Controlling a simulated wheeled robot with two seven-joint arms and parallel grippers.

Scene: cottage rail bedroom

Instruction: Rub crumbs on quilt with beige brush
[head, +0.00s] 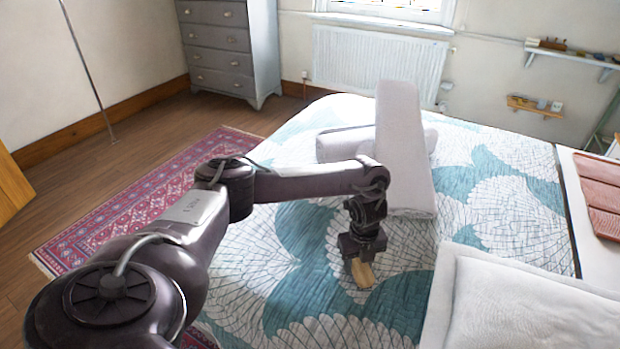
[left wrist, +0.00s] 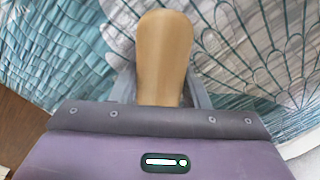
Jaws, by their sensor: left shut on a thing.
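My left gripper (head: 361,255) reaches over the bed and points down at the quilt (head: 300,225), which is teal and white with a fan pattern. It is shut on the beige brush (head: 363,273), a light wooden piece showing below the fingers in the head view. In the left wrist view the brush (left wrist: 164,52) sticks out between the fingers with a rounded end, over the quilt (left wrist: 240,35). I cannot tell whether the brush touches the quilt. No crumbs can be made out. My right gripper is not in view.
A long grey-white cushion (head: 403,150) leans across another bolster (head: 345,143) just beyond the gripper. A pale pillow (head: 530,305) lies at the front right. The quilt left of the gripper is clear. A grey dresser (head: 222,50) stands at the back left.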

